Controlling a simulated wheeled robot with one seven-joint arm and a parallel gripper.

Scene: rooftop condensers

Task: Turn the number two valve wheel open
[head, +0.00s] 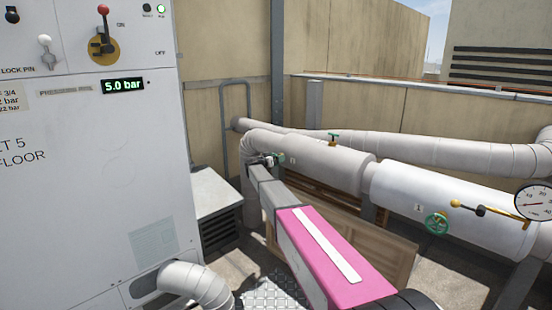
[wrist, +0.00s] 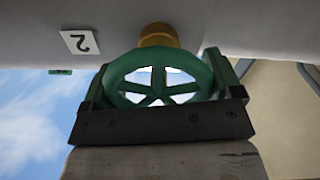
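The number two valve wheel (wrist: 125,95) is a green spoked ring on a brass stem (wrist: 156,36), filling the middle of the wrist view. A white label with a 2 (wrist: 79,42) shows upside down on the pipe beside it. My gripper (wrist: 160,88) is at the wheel, one finger on each side of the rim. The fingers look very close to the rim, but I cannot tell whether they press on it. In the head view my gripper (head: 268,160) is against the grey pipe's near end, next to a small label (head: 291,160); my arm hides most of that wheel.
A second green wheel labelled 1 (head: 436,224) and a yellow lever (head: 470,207) are on the white pipe section at the right. A grey cabinet (head: 90,200) reading 5.0 bar stands at left.

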